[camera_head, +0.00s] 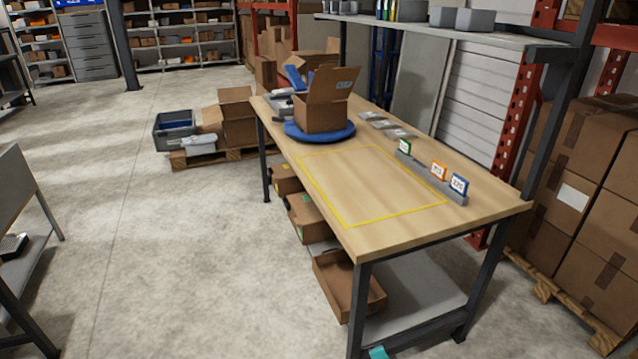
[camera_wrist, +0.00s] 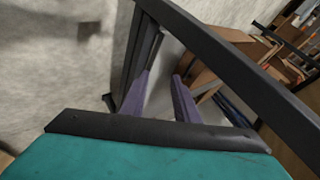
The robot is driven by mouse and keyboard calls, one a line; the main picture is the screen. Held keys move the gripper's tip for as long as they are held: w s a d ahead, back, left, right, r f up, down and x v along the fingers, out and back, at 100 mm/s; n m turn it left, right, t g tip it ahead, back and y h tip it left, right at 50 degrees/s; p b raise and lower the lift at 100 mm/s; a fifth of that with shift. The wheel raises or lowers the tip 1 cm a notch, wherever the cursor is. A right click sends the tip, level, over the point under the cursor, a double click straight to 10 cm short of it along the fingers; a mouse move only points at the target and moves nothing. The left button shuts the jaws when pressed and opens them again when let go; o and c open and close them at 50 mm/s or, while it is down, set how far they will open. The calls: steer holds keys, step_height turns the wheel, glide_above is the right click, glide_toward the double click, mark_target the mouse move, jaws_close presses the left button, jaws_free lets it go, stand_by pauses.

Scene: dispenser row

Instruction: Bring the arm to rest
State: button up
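My gripper (camera_wrist: 165,78) shows in the wrist view as two purple fingers beyond a black edge and a teal body. The fingers stand apart with nothing held between them. Dark metal bars of a frame pass close beyond and beside the fingers; I cannot tell whether they touch. In the head view only a small teal piece of my arm (camera_head: 377,353) shows at the bottom edge, below the front of the workbench (camera_head: 300,175). The rest of the arm is out of view there.
On the bench, an open carton (camera_head: 325,110) stands on a blue turntable (camera_head: 320,136), and labelled holders (camera_head: 440,171) line the back edge. Brown boxes (camera_head: 347,285) sit beneath. Stacked cartons (camera_head: 575,190) stand at right.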

steer(key=s+a+f+n+g+y+p, duration=0.25)
steer(key=s+a+n+g, duration=0.45)
steer(key=s, duration=0.6)
steer(key=s+d+r+n+g, duration=0.1)
steer(key=s+n+g, duration=0.2)
steer(key=s, duration=0.6)
steer(key=s+d+r+n+g+h, duration=0.1)
steer(key=s+g, duration=0.3)
steer(key=s, duration=0.6)
steer(key=shift+s+d+r+n+g, duration=0.3)
steer(key=shift+d+n+g, duration=0.1)
steer(key=shift+n, duration=0.5)
steer(key=shift+h, duration=0.25)
